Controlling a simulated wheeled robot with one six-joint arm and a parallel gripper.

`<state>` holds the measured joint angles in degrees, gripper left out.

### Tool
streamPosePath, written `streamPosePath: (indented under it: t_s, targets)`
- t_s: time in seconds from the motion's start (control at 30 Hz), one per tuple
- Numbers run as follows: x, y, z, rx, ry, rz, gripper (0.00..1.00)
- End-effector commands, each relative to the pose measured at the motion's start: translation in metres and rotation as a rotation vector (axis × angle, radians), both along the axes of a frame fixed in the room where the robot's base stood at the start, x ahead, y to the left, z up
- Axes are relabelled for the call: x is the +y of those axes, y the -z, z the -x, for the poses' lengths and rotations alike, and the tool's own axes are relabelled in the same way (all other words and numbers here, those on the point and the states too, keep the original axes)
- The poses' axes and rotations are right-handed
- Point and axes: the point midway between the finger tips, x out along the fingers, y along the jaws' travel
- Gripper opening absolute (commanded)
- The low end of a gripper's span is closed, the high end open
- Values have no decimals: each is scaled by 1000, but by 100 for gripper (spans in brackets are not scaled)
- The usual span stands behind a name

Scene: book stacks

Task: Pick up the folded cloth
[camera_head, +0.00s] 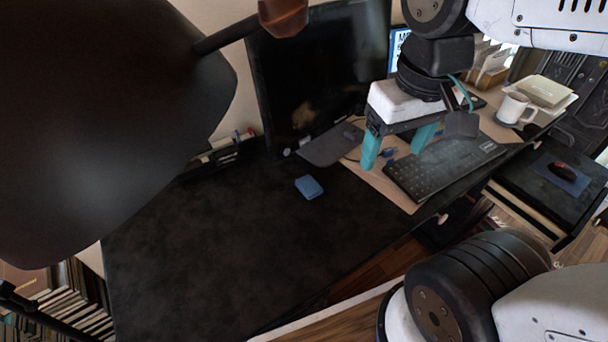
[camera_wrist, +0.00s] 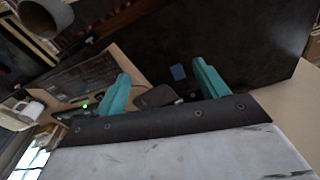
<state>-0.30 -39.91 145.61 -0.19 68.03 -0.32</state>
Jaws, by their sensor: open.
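The folded cloth (camera_head: 309,187) is a small blue rectangle lying on the dark desk surface, left of my gripper in the head view. It also shows in the wrist view (camera_wrist: 178,72), small and beyond the space between the fingers. My gripper (camera_head: 396,146) has teal fingers, spread apart and empty. It hangs above the desk near the keyboard, to the right of the cloth and apart from it. The fingers also show in the wrist view (camera_wrist: 162,82).
A black keyboard (camera_head: 445,165) lies right of the cloth, and a dark monitor (camera_head: 315,75) stands behind. A white mug (camera_head: 515,109) stands at the right. A large dark lamp shade (camera_head: 100,120) fills the upper left. The dark desk (camera_head: 215,245) is clear around the cloth.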

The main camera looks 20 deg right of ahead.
Motion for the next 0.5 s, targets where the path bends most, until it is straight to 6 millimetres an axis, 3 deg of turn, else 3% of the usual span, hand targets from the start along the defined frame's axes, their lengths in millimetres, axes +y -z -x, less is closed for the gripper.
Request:
streamPosePath:
  t_s: [0.27,0.5]
  targets:
    - [5,43,-93,49,-59,3,73]
    - [13,116,-172,83,-117,5,73]
